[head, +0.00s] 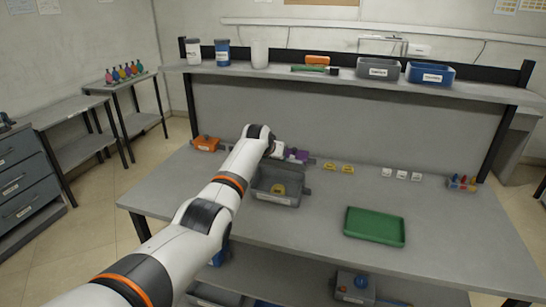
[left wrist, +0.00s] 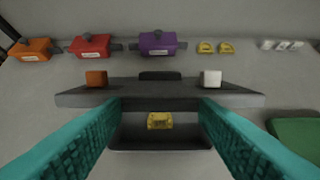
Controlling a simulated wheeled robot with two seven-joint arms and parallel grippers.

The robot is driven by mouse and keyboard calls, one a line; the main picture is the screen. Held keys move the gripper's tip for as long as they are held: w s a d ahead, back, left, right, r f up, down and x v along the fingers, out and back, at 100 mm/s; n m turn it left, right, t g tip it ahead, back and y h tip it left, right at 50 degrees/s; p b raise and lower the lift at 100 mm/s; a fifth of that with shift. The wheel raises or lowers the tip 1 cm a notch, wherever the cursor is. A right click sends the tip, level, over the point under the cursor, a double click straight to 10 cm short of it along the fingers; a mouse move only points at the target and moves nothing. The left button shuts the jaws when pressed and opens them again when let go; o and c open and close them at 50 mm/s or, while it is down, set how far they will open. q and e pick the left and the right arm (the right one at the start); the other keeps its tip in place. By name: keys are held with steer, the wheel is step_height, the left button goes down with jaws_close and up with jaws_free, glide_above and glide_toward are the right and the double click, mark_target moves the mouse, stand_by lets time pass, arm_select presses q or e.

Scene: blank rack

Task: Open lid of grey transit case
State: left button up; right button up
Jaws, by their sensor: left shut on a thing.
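The grey transit case (head: 275,197) stands on the workbench with its inside showing and a yellow block (head: 279,189) in it. In the left wrist view the yellow block (left wrist: 160,121) lies in the case's dark interior (left wrist: 160,142). The grey lid (left wrist: 160,92) shows there as a wide bar along the case's far side, raised off the opening. The teal fingers of my left gripper (left wrist: 160,105) reach to the lid from both sides and are shut on it; the exact contact is hard to see. In the head view my arm hides this gripper. My right gripper is not in view.
Orange (left wrist: 33,49), red (left wrist: 92,46) and purple (left wrist: 162,43) boxes stand behind the lid. An orange cube (left wrist: 96,78) and a white cube (left wrist: 210,78) show at the lid's far edge. A green tray (head: 374,226) lies right; the bench between is clear.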

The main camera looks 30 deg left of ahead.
arm_select(q)
steer(key=o, duration=1.4)
steer(key=shift+r, duration=0.1)
steer(key=shift+s, duration=0.1)
steer(key=b+v, duration=0.3)
steer(key=v, duration=0.9)
steer(key=shift+c, duration=0.2)
